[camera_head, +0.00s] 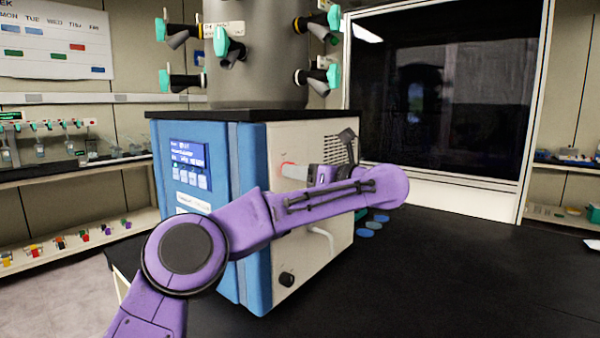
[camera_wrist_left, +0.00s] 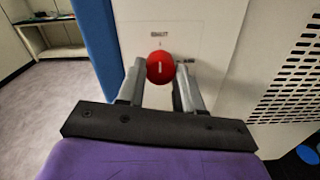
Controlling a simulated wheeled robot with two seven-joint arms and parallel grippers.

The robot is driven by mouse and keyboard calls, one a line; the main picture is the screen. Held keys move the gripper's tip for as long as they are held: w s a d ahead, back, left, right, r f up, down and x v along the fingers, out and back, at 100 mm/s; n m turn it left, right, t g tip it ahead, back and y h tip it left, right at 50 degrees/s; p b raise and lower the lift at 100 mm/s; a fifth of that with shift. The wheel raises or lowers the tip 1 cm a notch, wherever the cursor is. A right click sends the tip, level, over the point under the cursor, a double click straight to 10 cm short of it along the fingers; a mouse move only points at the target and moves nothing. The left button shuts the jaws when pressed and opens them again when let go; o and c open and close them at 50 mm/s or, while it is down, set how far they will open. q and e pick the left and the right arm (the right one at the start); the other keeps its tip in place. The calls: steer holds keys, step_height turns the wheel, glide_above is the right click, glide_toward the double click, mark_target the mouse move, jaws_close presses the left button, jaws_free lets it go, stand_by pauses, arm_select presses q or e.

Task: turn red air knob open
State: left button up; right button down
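The red air knob (camera_wrist_left: 160,67) is a round red knob with an upright white mark, on the cream side panel of the freeze dryer, under a small printed label. In the left wrist view my left gripper (camera_wrist_left: 161,76) is open, with one grey finger on each side of the knob. The fingertips are close to its edges; I cannot tell whether they touch. In the head view my left gripper (camera_head: 292,171) points at the panel of the freeze dryer (camera_head: 299,137), and only a faint red trace of the knob shows there. My right gripper is not in view.
A vent grille (camera_wrist_left: 290,75) is right of the knob. A white spout (camera_head: 322,238) and a black knob (camera_head: 287,279) are lower on the panel. A steel chamber with teal-handled valves (camera_head: 230,47) stands on top.

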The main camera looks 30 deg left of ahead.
arm_select(q)
steer(key=shift+m, duration=0.4)
steer(key=shift+r+m+p, duration=0.15)
steer(key=shift+m+p, duration=5.35)
steer(key=shift+m, duration=3.1)
steer(key=o, duration=1)
steer(key=shift+o, duration=0.2)
